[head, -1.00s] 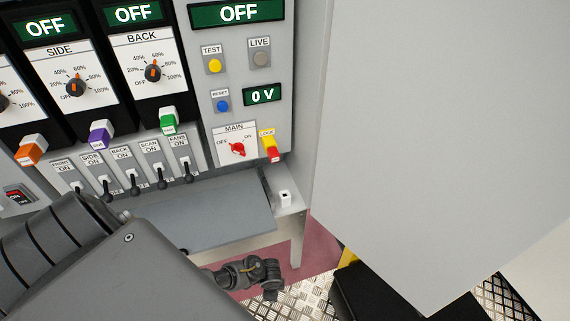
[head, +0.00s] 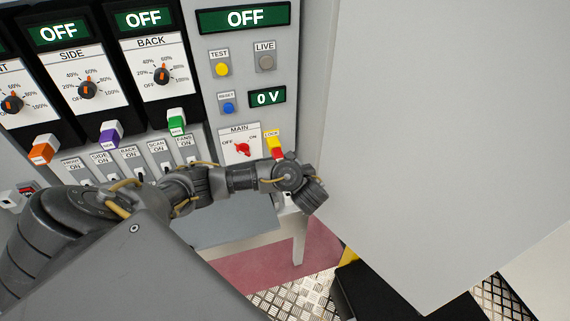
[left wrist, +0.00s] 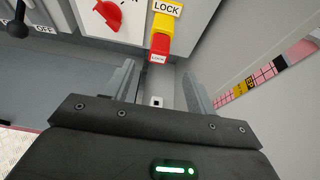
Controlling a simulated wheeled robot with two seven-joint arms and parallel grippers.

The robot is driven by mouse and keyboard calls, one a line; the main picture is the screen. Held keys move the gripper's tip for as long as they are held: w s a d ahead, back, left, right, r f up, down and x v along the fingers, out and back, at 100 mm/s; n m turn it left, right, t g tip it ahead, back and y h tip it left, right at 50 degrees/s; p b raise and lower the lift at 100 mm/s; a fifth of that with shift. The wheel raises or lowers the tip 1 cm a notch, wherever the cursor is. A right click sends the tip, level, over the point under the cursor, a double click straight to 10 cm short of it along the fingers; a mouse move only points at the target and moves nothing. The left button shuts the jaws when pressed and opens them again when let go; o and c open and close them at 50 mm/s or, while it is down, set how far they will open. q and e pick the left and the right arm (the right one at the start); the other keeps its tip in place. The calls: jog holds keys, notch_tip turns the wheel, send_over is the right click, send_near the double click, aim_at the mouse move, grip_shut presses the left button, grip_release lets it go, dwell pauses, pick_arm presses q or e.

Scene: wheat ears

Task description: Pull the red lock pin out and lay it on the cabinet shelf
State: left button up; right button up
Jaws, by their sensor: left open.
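The red lock pin (left wrist: 159,46) sits below a yellow LOCK block (left wrist: 163,20) on the grey panel, beside the red MAIN switch (left wrist: 108,14). In the head view my left wrist covers most of the pin; the yellow block (head: 272,142) shows above it. My left gripper (left wrist: 160,75) is open and empty, its two fingers apart just below the pin in the left wrist view. In the head view its fingers are hidden. The grey cabinet shelf (head: 225,228) lies below the panel, partly behind my left arm. My right gripper is not in view.
A small white block with a dark slot (left wrist: 157,101) shows between my fingers. A large light grey panel (head: 435,130) stands close on the right. A row of black toggles is partly behind my left arm.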

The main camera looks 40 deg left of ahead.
aim_at(279, 157)
pick_arm(q)
jog(key=b+x, duration=0.2)
jog(key=x, duration=0.7)
jog(key=shift+f, duration=0.2)
jog(key=shift+w+a+f, duration=0.2)
jog(key=shift+w+a, duration=0.15)
jog(key=shift+a, duration=0.2)
grip_shut()
jog(key=shift+s+d+p, duration=0.3)
jog(key=shift+s+d, duration=0.05)
jog(key=shift+d, duration=0.15)
